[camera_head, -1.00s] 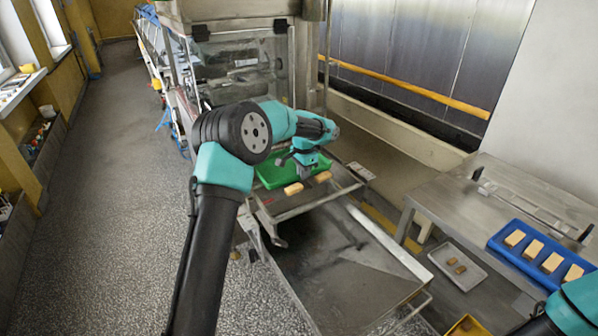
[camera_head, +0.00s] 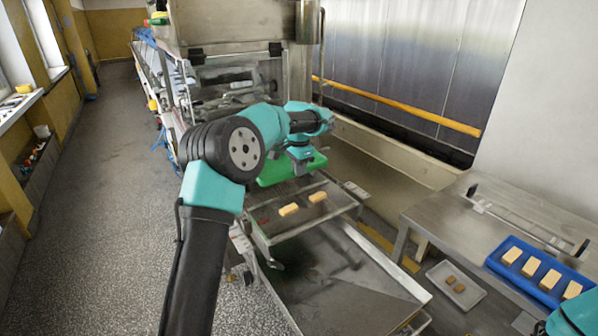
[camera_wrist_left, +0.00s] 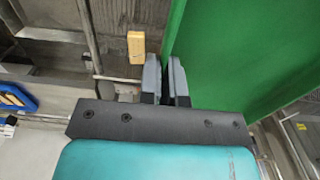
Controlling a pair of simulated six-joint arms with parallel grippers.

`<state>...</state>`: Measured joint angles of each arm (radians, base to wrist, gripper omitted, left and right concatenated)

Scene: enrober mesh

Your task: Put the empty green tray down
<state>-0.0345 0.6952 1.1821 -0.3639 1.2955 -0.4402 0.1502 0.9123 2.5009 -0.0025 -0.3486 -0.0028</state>
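The empty green tray (camera_head: 275,175) is at the far end of the metal mesh frame, partly hidden behind my left gripper (camera_head: 300,166). In the left wrist view the green tray (camera_wrist_left: 240,60) fills the upper right. The left gripper's fingers (camera_wrist_left: 165,80) are shut on its edge, and the tray is tilted. It appears raised above the frame; the exact gap is unclear. Two tan bars (camera_head: 303,204) lie on the mesh (camera_head: 275,228). One tan bar (camera_wrist_left: 135,47) shows left of the fingers in the wrist view. Only a teal part of my right arm shows; its gripper is out of view.
A blue tray (camera_head: 521,283) with several tan bars stands on the metal table (camera_head: 440,220) at right. A small grey tray (camera_head: 470,296) with brown pieces sits lower. The machine housing (camera_head: 235,75) rises behind the green tray. A metal sheet (camera_head: 345,285) lies in front.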

